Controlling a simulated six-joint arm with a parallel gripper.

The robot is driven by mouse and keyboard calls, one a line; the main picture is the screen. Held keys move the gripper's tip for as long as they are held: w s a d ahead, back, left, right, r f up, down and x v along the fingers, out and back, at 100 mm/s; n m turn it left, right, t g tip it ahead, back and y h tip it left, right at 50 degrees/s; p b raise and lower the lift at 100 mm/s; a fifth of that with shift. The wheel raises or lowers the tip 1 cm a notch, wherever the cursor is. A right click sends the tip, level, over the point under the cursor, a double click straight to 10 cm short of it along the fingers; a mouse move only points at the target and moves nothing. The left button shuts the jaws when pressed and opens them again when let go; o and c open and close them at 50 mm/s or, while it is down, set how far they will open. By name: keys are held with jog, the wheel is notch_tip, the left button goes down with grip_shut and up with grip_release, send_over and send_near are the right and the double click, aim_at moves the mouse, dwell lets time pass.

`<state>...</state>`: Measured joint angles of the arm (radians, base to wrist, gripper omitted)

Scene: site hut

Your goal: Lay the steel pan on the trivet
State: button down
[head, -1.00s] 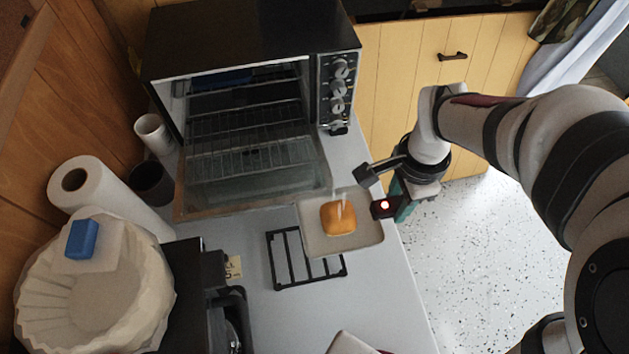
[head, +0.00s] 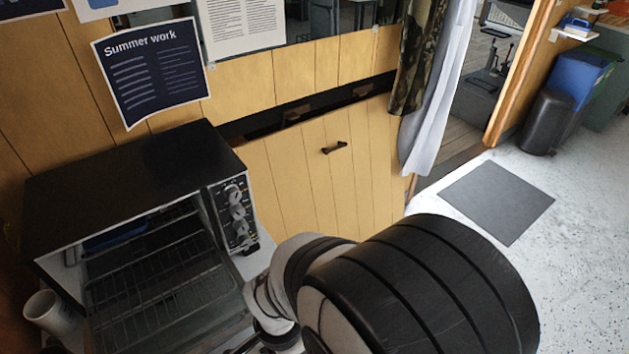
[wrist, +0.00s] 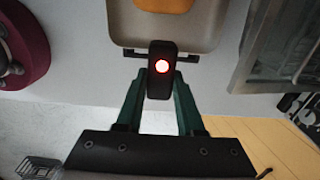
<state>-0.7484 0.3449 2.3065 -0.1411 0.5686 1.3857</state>
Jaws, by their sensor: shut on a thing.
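The steel pan (wrist: 165,22) shows at the top of the wrist view as a shallow, pale grey-beige tray, partly cut off by the picture edge. My gripper (wrist: 160,84) is shut at its near edge, with the green fingers around a dark block with a red light. A thin dark bar, seemingly the trivet (wrist: 129,55), pokes out past the pan's near edge. I cannot tell whether the pan rests on it or hangs above. In the head view, my arm hides or leaves out the pan, trivet and gripper.
The black toaster oven (head: 130,165) has its glass door down, with wire racks (head: 160,275) showing. A white cup (head: 48,310) stands left of it. Yellow cabinet fronts (head: 320,170) stand behind.

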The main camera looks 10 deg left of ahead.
jog(key=f, duration=0.4)
jog(key=shift+a+f, duration=0.1)
jog(key=shift+a, duration=0.1)
jog(key=shift+f, duration=0.15)
jog(key=c, duration=0.5)
grip_release()
